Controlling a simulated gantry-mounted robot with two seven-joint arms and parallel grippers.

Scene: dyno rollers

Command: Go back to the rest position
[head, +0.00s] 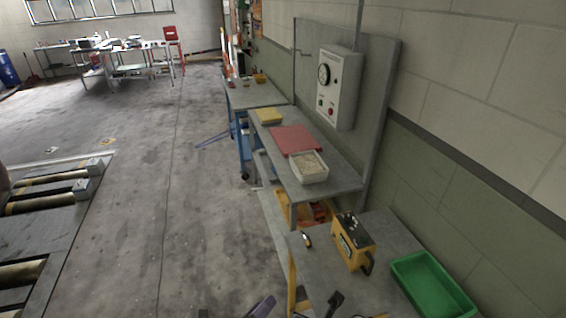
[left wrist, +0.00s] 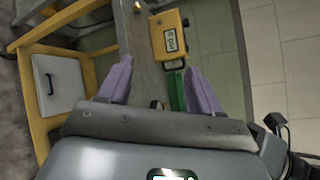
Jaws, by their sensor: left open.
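The grey bench top (left wrist: 148,76) and part of a green tray (left wrist: 177,92) show beyond and between the fingers. My right gripper is not in view.
The near bench holds a yellow device (head: 352,242) and a green tray (head: 432,284). Behind it, a higher bench carries a box of pale granules (head: 309,168) and a red mat (head: 294,140). A control box (head: 338,88) is on a panel. Open floor lies left.

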